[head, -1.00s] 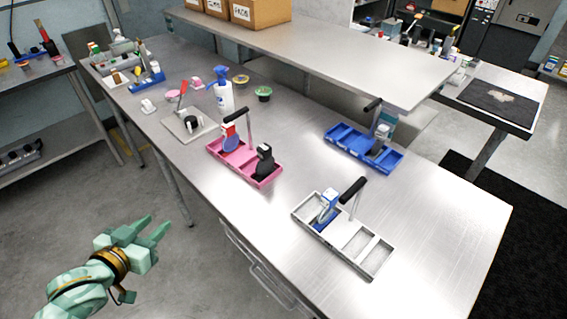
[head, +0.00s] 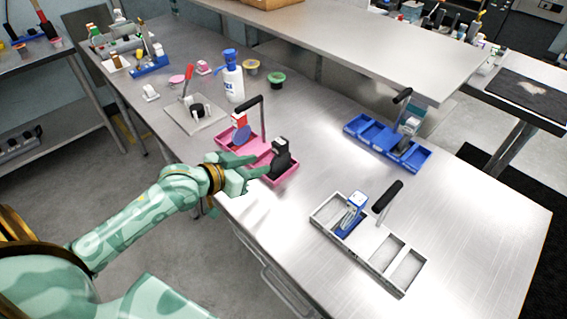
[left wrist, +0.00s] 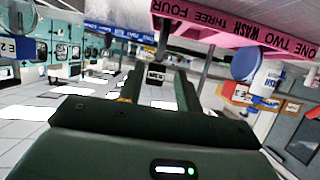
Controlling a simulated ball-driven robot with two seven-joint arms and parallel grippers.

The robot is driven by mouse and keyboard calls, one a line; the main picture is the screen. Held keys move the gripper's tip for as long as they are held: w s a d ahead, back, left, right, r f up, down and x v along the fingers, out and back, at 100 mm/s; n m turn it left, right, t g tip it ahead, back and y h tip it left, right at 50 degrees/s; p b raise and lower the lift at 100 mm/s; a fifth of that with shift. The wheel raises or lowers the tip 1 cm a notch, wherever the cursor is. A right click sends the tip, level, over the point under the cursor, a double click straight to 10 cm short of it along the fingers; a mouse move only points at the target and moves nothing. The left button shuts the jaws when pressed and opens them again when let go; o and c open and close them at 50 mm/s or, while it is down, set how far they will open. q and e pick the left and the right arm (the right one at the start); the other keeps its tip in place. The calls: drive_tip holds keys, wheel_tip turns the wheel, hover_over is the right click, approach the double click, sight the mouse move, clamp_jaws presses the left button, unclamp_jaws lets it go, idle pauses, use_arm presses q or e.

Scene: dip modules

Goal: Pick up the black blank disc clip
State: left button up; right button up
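The black clip (head: 281,157) stands upright in the near-right end of the pink tray (head: 290,178); any blank face on it is too small to make out. A red, white and blue clip (head: 241,133) stands in the same tray's other end. My left gripper (head: 262,166) is at the tray's near side, just left of the black clip, with its fingers apart and pointing toward it. In the head view I cannot tell if they touch the tray. The left wrist view shows the two fingers (left wrist: 158,90) apart, with the pink tray (left wrist: 235,32) above them. My right gripper is not in view.
A grey tray (head: 330,214) with a blue and white clip stands at the right front. The steel table between the trays is clear.

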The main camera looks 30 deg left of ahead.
sight(273, 160)
use_arm(q)
drive_tip(key=b+x, duration=0.1)
drive_tip(key=x, duration=0.3)
drive_tip(key=shift+w+f, duration=0.15)
drive_tip(key=shift+w, duration=0.05)
drive_tip(key=b+x, duration=0.1)
drive_tip(key=x, duration=0.4)
drive_tip(key=shift+w+d+f, duration=0.1)
clamp_jaws()
